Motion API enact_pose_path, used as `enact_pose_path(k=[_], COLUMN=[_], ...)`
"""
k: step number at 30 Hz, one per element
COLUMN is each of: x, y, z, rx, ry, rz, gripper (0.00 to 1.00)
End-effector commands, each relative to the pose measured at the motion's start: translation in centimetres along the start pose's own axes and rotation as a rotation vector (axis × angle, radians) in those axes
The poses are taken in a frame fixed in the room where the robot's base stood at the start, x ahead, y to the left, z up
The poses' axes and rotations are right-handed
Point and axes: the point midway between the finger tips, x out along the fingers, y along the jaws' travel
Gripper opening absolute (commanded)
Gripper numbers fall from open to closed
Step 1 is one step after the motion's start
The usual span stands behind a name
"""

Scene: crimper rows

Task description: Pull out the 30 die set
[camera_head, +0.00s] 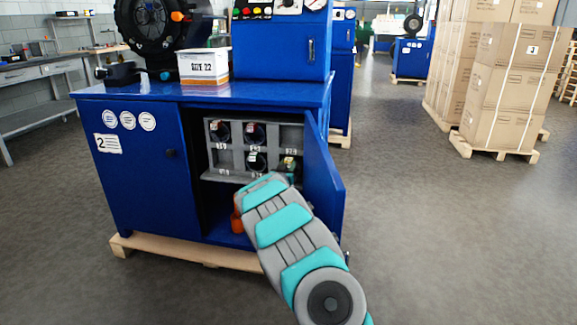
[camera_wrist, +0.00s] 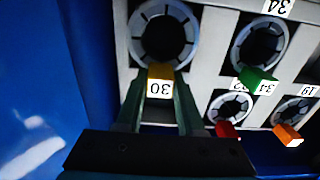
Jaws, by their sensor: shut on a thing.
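My gripper (camera_wrist: 160,80) is shut on this tab, with one finger on each side. The die set still sits in the rack's face. In the head view my gripper (camera_head: 288,166) is at the rack's lower right, and my arm partly hides that corner.
Beside it sit die sets with a green tab (camera_wrist: 258,78), a red tab (camera_wrist: 226,129) and an orange tab (camera_wrist: 287,135). The blue cabinet's open door (camera_head: 323,185) stands close to the right of my arm. A SIZE 22 box (camera_head: 204,70) sits on top.

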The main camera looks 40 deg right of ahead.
Motion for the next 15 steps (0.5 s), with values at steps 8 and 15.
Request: enact_pose_path(k=[8,15], x=[-1.1,-1.9], y=[-0.1,0.0], z=[0.0,0.2], rx=[-0.001,-0.001], ry=[0.001,-0.002], rz=[-0.002,-0.001], gripper=[0.00,0.00])
